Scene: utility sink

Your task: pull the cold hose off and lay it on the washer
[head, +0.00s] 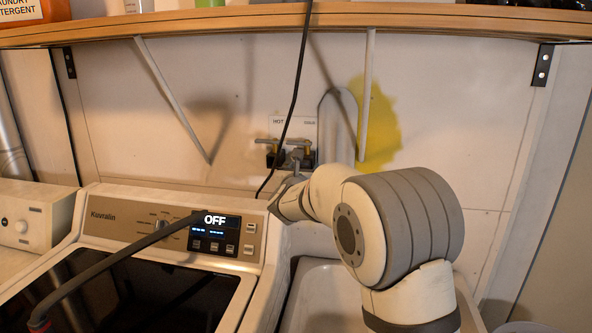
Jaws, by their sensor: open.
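The wall valve box (276,124) is behind the washer, with a HOT label at left and a second label at right that is too small to read surely. Two brass valve handles show, the left one (267,141) and the right one (300,142). My gripper (297,166) is open just below the right valve, seen small and partly hidden by my own wrist. I cannot tell whether it touches anything. The cold hose cannot be made out there. The washer (254,262) stands at left, its display reading OFF. A grey hose (125,255) with a red end lies across its top.
A black cable (293,88) hangs from the shelf past the valves to behind the washer. The wooden shelf (420,22) with braces runs above. A white sink basin (325,290) is below my arm. A yellow stain (381,125) marks the wall. Another white appliance (30,215) is far left.

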